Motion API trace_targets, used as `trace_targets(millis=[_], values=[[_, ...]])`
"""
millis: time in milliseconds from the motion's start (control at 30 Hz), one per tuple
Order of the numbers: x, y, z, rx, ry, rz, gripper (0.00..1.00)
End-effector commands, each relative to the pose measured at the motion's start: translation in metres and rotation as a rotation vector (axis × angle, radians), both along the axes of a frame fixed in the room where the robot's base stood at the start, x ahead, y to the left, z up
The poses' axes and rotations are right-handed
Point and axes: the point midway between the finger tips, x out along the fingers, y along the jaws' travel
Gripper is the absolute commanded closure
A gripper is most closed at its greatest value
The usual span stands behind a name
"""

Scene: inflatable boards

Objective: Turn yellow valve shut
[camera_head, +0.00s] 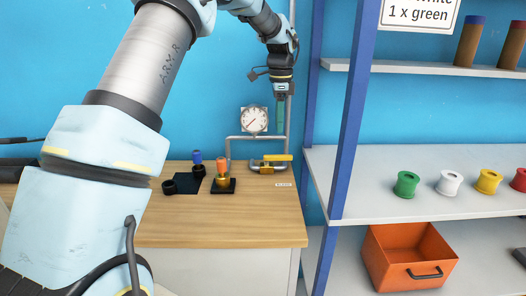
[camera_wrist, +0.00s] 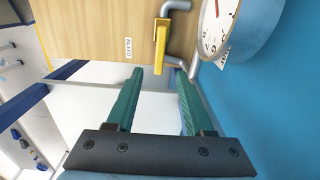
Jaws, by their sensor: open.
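The yellow valve handle (camera_head: 278,157) is on a grey pipe near the back right of the wooden bench, lying roughly level and pointing right. In the wrist view the yellow handle (camera_wrist: 160,46) has its free end just beyond the gap between my fingertips. My gripper (camera_head: 281,131) points down above the handle, beside the vertical pipe. In the wrist view my gripper (camera_wrist: 159,73) is open, with green fingers apart and nothing between them. I cannot tell the exact height of the fingertips above the handle.
A round gauge (camera_head: 254,120) is on the pipework left of my gripper, close to the blue wall (camera_head: 225,75). An orange-topped part (camera_head: 221,170) and a blue-topped part (camera_head: 197,160) stand on the bench (camera_head: 225,232). A blue-post shelf (camera_head: 348,130) with several spools is to the right.

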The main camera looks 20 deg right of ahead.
Motion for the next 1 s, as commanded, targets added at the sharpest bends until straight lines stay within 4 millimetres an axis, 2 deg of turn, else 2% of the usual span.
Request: trace_targets(millis=[167,600,800,1000], values=[[-0.001,-0.001,-0.015,0.002,0.003,-0.008,0.47],[-0.001,-0.001,-0.090,0.001,0.003,-0.004,0.47],[0.000,-0.001,-0.105,-0.001,0.001,-0.004,0.47],[0.000,-0.001,-0.107,-0.002,0.001,-0.003,0.47]])
